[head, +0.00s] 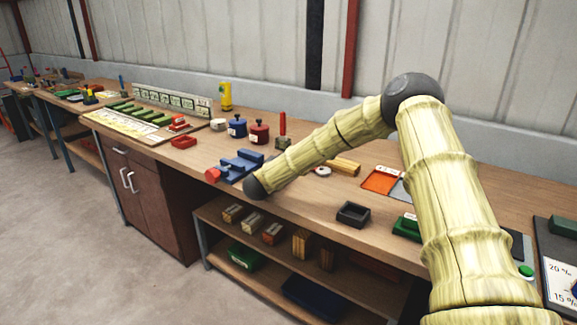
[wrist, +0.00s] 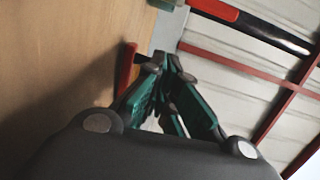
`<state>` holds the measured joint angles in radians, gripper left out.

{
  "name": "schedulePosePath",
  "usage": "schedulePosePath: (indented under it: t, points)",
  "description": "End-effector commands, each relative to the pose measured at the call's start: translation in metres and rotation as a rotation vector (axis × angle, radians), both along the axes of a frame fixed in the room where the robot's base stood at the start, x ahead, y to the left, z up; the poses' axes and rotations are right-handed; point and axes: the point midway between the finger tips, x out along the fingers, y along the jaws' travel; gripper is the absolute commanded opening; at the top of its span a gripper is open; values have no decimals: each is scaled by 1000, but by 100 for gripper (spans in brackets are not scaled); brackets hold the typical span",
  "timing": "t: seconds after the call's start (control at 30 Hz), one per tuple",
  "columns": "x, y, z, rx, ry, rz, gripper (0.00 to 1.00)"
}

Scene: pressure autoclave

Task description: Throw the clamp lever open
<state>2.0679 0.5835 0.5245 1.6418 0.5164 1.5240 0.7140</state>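My gripper (wrist: 172,62) shows in the wrist view, its teal fingers converging until the tips meet; I see nothing held between them. In the head view it is hidden beyond the end of my arm. A red bar with a black end (wrist: 240,18) crosses the top right of the wrist view, apart from the fingers. A narrow red piece (wrist: 127,66) stands beside the left finger; I cannot tell whether they touch. Neither can be made out surely as the clamp lever. In the head view, a blue fixture (head: 240,164) with a red end (head: 213,174) lies beside my arm's end.
The wooden bench (head: 310,207) runs along the wall. A blue pot (head: 237,127), a red pot (head: 260,132) and a red upright post (head: 282,123) stand behind my forearm. A dark square tray (head: 352,214) lies near the front edge.

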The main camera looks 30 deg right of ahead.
Motion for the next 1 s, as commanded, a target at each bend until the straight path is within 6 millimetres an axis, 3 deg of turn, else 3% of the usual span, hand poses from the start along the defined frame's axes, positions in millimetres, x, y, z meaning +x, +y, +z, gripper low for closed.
schedulePosePath:
  t: [0.43, 1.0]
  points:
    - [10, -10, 0, -1, -1, -1, 0]
    - [9, -3, 0, 0, 0, 2, 0]
